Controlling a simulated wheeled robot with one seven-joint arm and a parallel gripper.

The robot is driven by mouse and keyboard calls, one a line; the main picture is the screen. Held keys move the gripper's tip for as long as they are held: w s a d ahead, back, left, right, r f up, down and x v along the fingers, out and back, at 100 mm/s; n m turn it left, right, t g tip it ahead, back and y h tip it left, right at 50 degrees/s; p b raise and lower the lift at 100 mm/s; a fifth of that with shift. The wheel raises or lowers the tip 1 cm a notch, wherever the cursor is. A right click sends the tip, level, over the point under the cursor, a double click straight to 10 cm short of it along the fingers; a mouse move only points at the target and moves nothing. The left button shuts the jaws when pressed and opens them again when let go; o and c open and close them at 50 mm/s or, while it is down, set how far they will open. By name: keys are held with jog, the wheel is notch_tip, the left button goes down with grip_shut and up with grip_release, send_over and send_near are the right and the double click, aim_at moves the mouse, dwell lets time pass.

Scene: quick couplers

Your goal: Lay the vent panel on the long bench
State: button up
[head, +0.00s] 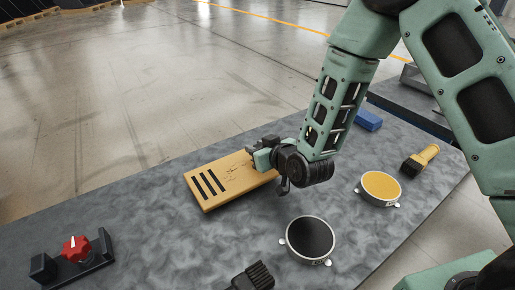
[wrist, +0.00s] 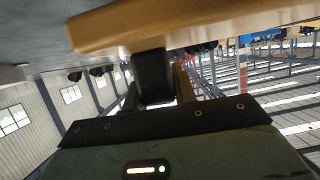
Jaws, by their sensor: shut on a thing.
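The vent panel (head: 222,183) is a flat yellow-orange slab with several dark slots at its left end. It lies roughly level at the back edge of the long bench (head: 150,232), which has a mottled grey top. I cannot tell whether it touches the bench or is just above it. My gripper (head: 262,160) is shut on the panel's right end. In the wrist view the panel (wrist: 190,28) spans the top, with the dark fingers of my gripper (wrist: 155,80) at its edge; the fingertips are partly hidden.
On the bench are a red knob on a black base (head: 76,248), a round black-topped disc (head: 310,238), a yellow-topped disc (head: 381,187), a yellow-handled brush (head: 421,159), a blue block (head: 368,120) and a dark brush (head: 253,276). Bare bench lies left of the panel.

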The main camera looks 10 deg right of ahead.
jog(key=shift+f, duration=0.15)
jog(key=shift+f+b, duration=0.5)
jog(key=shift+b, duration=0.15)
jog(key=o, duration=1.1)
jog(key=shift+c, duration=0.2)
jog(key=shift+r, duration=0.1)
